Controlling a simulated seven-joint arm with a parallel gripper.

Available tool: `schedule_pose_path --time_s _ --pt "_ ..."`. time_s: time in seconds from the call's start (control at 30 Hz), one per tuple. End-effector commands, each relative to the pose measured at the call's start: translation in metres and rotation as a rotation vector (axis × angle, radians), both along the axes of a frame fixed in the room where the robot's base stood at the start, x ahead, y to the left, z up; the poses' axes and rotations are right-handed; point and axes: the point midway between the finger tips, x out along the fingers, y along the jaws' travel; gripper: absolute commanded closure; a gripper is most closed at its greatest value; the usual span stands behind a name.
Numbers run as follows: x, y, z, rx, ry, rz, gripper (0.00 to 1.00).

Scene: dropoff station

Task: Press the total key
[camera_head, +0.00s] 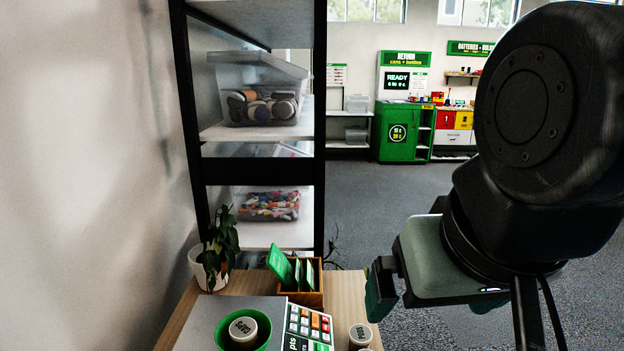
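A keypad (310,324) with white, red and orange keys sits on the counter at the bottom of the view, on the right side of a grey scale-like device (197,327). A dark display marked "pts" (297,343) is below the keys, cut by the frame's edge. The key labels are too small to read, so I cannot tell which key is total. My gripper (380,290) hangs to the right of and above the keypad, apart from it. Its fingers overlap from this side, so I cannot see a gap between them.
A green bowl (223,335) holding a round "caps" tin (243,331) stands on the device. A "pods" tin (360,336) stands right of the keypad. A wooden card box (313,297) and a potted plant (212,262) are behind. A shelf (260,133) with clear bins rises beyond.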

Motion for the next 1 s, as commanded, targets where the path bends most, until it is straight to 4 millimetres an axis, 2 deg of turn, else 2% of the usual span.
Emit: schedule_pose_path --time_s 0.13,0.7,0.8,1.0 --pt "0.0004 0.0000 0.0002 0.000 0.000 0.000 0.00" --pt "0.0007 0.0001 0.0006 0.000 0.001 0.000 0.87" --pt "0.0007 0.0001 0.0006 0.001 0.001 0.000 1.00" --pt "0.0007 0.0000 0.0006 0.000 0.001 0.000 1.00"
